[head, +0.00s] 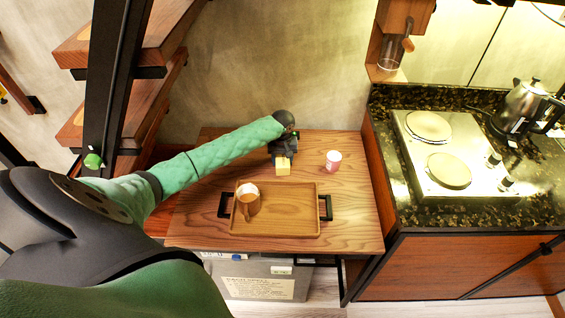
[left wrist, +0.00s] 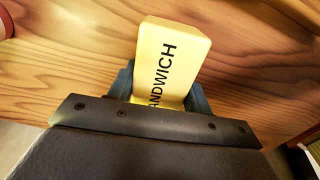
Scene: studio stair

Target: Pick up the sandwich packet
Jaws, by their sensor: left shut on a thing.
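The sandwich packet (head: 283,167) is a small yellow block at the back of the wooden table. In the left wrist view the packet (left wrist: 168,62) shows black lettering, partly covered by the gripper. My left gripper (head: 283,155) reaches over from the left and is shut on the packet, with a finger on each side of it. It also shows in the left wrist view (left wrist: 160,92). I cannot tell whether the packet touches the table. My right gripper is not in view.
A pink and white cup (head: 333,160) stands to the right. A counter with a hob (head: 460,190) and kettle (head: 524,108) is further right. Stairs (head: 150,110) rise at left.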

